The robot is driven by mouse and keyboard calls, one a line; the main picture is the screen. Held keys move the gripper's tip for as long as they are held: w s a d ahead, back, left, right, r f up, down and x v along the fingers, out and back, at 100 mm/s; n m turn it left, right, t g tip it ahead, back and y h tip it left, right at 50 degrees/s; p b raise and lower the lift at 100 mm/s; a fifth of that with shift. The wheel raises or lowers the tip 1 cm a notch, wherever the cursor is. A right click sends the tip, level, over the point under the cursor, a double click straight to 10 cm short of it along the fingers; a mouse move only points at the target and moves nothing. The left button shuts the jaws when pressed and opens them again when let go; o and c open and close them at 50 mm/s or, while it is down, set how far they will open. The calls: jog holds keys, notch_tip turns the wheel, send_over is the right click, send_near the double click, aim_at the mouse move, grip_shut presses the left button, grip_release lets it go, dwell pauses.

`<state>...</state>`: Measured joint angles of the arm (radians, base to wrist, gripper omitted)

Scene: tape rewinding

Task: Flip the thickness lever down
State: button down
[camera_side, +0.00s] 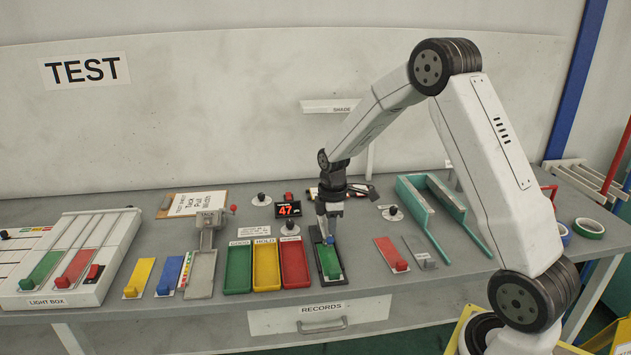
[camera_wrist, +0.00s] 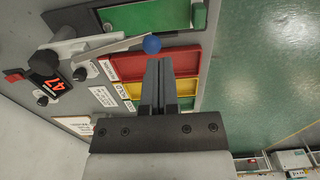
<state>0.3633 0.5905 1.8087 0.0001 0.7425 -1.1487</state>
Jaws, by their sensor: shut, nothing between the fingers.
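The thickness lever, a pale metal arm (camera_wrist: 118,51) tipped with a blue ball (camera_wrist: 152,45), shows in the wrist view beside a green block (camera_wrist: 150,16) in a dark holder. My gripper (camera_wrist: 159,62) is shut and empty. Its fingertips appear just below the blue ball in that picture; I cannot tell whether they touch it. In the side view my gripper (camera_side: 328,238) points down over the dark holder with the green block (camera_side: 330,261), and hides most of the lever. The lever's exact angle is hard to tell.
A display (camera_side: 289,209) reads 47 behind the holder. Green (camera_side: 238,270), yellow (camera_side: 266,268) and red (camera_side: 294,266) trays stand close to its left. A red block (camera_side: 391,254) and a teal channel (camera_side: 434,215) are to the right. Bare bench lies between holder and red block.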

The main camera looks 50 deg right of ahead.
jog(key=shift+r, duration=0.15)
jog(key=s+a+r, duration=0.1)
jog(key=r, duration=0.5)
jog(key=s+a+r, duration=0.2)
jog(key=r, duration=0.5)
dwell(0.4)
jog(key=s+a+f+m+t, duration=0.2)
jog(key=s+a+f+m, duration=0.7)
jog(key=s+a, duration=0.2)
jog(key=shift+s+a+f+t, duration=0.15)
jog(key=shift+a+f+t, duration=0.2)
jog(key=shift+a, duration=0.7)
dwell(1.2)
